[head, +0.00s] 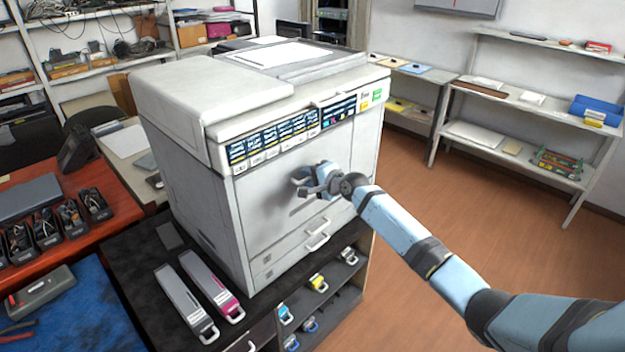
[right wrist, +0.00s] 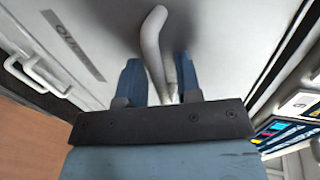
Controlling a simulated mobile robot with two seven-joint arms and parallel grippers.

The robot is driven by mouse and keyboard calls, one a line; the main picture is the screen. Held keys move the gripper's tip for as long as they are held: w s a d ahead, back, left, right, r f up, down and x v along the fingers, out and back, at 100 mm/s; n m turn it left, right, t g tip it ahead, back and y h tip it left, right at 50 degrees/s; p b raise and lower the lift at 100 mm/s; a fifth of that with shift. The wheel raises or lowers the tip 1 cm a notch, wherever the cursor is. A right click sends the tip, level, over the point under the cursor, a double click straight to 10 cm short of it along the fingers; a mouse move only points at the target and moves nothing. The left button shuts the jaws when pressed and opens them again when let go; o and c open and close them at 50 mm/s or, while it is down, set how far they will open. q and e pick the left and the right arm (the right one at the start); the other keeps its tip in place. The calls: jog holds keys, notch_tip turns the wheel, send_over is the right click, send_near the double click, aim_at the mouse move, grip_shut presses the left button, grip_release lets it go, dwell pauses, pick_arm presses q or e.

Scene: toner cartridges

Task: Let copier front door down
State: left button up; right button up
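The large white copier (head: 220,110) stands on a dark cabinet. Its front door (head: 270,200) looks upright and closed, above the drawers. The handle reaches in between the fingers, close to the palm. I cannot tell whether the fingers press on it. My left gripper is not in view.
Two toner cartridges (head: 187,297) (head: 212,284) lie on the cabinet top (head: 150,270) left of the copier. Shelves below hold more cartridges (head: 318,283). Drawer handles (head: 318,240) project below the door. The wooden floor (head: 450,225) to the right is clear.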

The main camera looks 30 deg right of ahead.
grip_shut()
jog(key=b, duration=0.1)
jog(key=s+t+b, duration=0.1)
jog(key=s+b, duration=0.1)
jog(key=shift+s+d+f, duration=0.2)
jog(key=shift+d+f, duration=0.05)
jog(key=shift+d, duration=0.15)
jog(key=s+b, duration=0.1)
jog(key=b, duration=0.1)
jog(key=s+t+b, duration=0.1)
jog(key=b, duration=0.1)
jog(key=shift+d+f+t+y+b, duration=0.3)
jog(key=shift+d+f+y, duration=0.1)
